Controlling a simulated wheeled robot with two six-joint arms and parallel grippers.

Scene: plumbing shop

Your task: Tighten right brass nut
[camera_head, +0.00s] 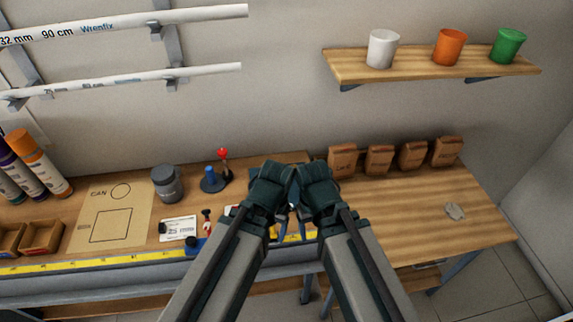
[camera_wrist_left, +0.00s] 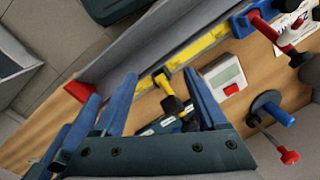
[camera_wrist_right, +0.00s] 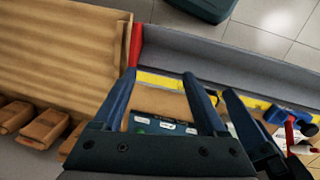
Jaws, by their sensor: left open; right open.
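I cannot make out a brass nut in any view; my arms and hands cover the middle of the bench in the head view. In the left wrist view a yellow piece with a black end (camera_wrist_left: 170,92) stands by the yellow measuring strip (camera_wrist_left: 205,43); I cannot tell what it is. My left gripper (camera_wrist_left: 158,74) is open, its blue fingers on either side of that piece in the picture, with nothing seen held. My right gripper (camera_wrist_right: 158,75) is open and empty above the bench's front edge. The two grippers are close side by side.
A grey channel (camera_wrist_right: 215,55) with a red end (camera_wrist_right: 136,45) runs along the bench front. A blue clamp with a red handle (camera_wrist_right: 288,112) sits on it. Paper bags (camera_head: 342,160) and a grey canister (camera_head: 167,183) stand behind. The bench's right part (camera_head: 420,215) is mostly clear.

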